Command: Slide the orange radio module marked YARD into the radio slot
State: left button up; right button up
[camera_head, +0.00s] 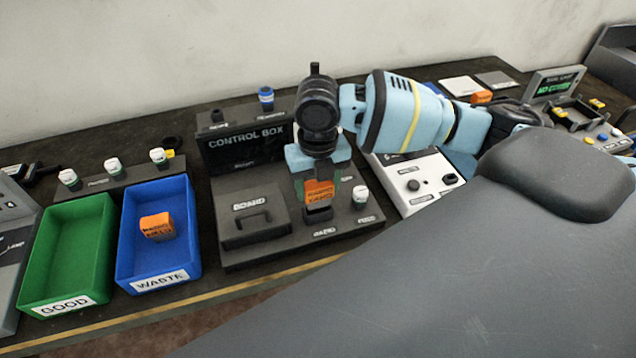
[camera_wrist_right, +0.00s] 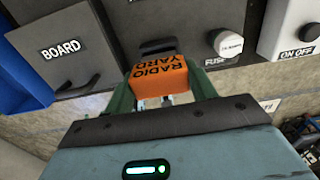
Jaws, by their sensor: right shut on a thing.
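My right gripper (camera_head: 318,172) is shut on the orange radio module (camera_head: 319,191), which reads RADIO YARD in the right wrist view (camera_wrist_right: 160,77). The gripper points down at the control box (camera_head: 248,150). The module is held at the dark radio slot (camera_head: 319,213) on the box's front deck. Its far end meets or is just at the slot's mouth; I cannot tell how far it is in. The green fingers (camera_wrist_right: 120,100) flank the module in the right wrist view. My left gripper is not in view.
The BOARD cover (camera_head: 253,215) lies left of the slot and the white-capped fuse (camera_head: 361,194) right of it. Another orange module (camera_head: 157,226) lies in the blue WASTE bin (camera_head: 187,240). The green GOOD bin (camera_head: 98,255) stands farther left. A white panel with knobs (camera_head: 418,200) stands to the right.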

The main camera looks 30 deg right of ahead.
aim_at(318, 198)
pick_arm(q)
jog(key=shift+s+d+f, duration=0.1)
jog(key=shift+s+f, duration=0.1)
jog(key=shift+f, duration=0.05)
pick_arm(e)
jog(key=shift+f, duration=0.75)
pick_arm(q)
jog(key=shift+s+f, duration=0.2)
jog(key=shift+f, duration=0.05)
pick_arm(e)
jog(key=shift+f, duration=0.6)
pick_arm(q)
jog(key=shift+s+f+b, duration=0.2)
jog(key=shift+b, duration=0.2)
pick_arm(e)
jog(key=shift+f, duration=0.65)
jog(key=o, duration=1.3)
jog(key=shift+o, duration=0.2)
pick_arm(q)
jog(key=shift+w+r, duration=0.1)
pick_arm(e)
jog(key=shift+r, duration=3.95)
